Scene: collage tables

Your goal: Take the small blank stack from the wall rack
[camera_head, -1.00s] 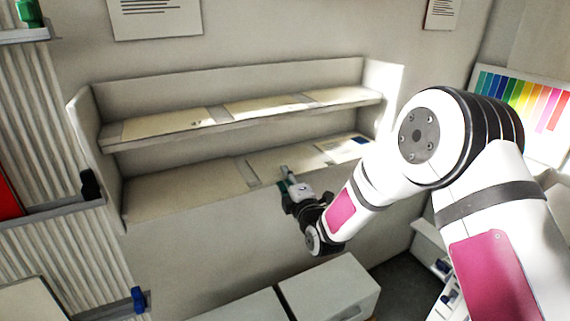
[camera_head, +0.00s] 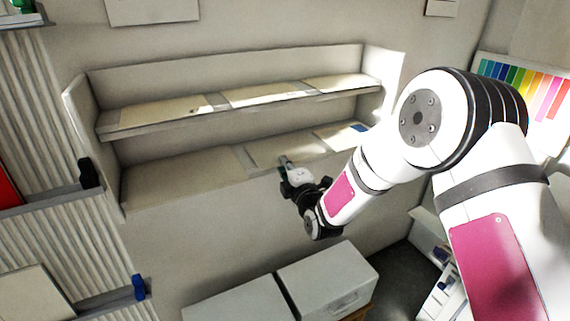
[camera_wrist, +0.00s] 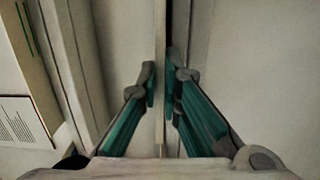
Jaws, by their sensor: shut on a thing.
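The wall rack (camera_head: 240,117) has two shelves with flat pale stacks of sheets on them. On the lower shelf, a pale stack (camera_head: 272,150) lies in the middle bay, and my gripper (camera_head: 285,161) reaches its front edge. In the wrist view my gripper (camera_wrist: 160,85) has its green fingers close together on either side of a thin pale edge (camera_wrist: 160,50). I take this edge to be the small blank stack; its full outline is hard to make out there. My gripper is shut on it, at the shelf front.
Two pale boxes (camera_head: 328,279) stand below the rack. A colour chart (camera_head: 525,95) is at the right.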

